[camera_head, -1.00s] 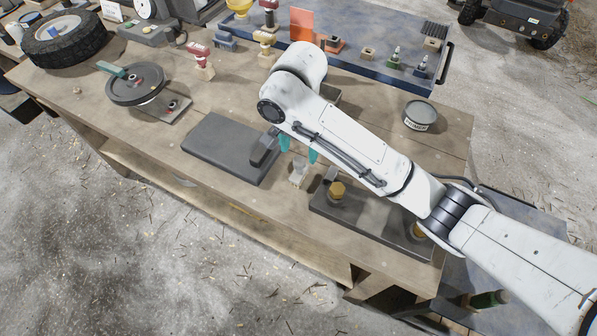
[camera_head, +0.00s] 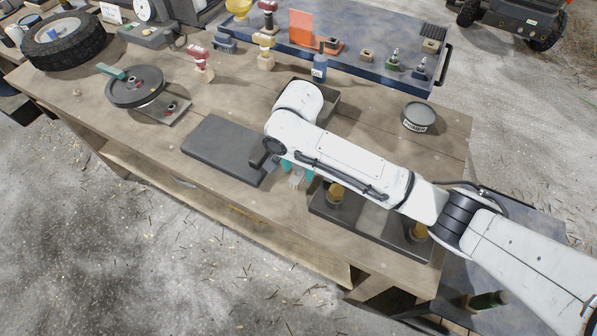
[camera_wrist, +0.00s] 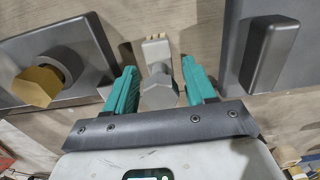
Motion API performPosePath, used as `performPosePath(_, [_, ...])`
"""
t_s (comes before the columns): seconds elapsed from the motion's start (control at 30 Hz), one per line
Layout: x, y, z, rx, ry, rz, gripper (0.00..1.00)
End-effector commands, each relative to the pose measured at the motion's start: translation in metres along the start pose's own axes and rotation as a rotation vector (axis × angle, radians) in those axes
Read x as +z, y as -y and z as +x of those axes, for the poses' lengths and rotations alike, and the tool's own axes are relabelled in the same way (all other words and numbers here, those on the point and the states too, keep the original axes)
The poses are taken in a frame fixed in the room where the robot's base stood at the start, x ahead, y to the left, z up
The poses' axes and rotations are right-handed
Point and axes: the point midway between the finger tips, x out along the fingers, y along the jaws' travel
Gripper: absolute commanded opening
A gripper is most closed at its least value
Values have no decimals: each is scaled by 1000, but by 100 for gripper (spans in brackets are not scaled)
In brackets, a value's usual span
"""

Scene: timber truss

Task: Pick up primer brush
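My gripper (camera_head: 297,172) is low over the front middle of the bench, partly hidden by my own arm. In the wrist view its two teal fingers (camera_wrist: 158,72) are apart, one on each side of a pale upright piece with a grey faceted top (camera_wrist: 159,92). This piece may be the primer brush, but its shape is not clear enough to be sure. It also shows as a small pale shape in the head view (camera_head: 296,181). Narrow gaps seem to remain between it and the fingers. A grey primer can (camera_head: 419,117) stands at the right of the bench.
A dark flat plate with a raised handle (camera_head: 222,150) lies left of my gripper. A dark base with amber knobs (camera_head: 365,214) lies to the right. A dark tray (camera_head: 327,105) is behind my arm. A blue bottle (camera_head: 319,69) stands near the back.

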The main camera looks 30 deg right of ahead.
Motion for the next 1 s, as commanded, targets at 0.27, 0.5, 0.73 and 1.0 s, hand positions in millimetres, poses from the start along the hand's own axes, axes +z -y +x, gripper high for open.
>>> performPosePath(0.27, [0, 0, 0, 0, 0, 0, 28])
performPosePath(0.5, [0, 0, 0, 0, 0, 0, 5])
performPosePath(0.73, [0, 0, 0, 0, 0, 0, 3])
performPosePath(1.0, [0, 1, -14, -2, 1, 0, 3])
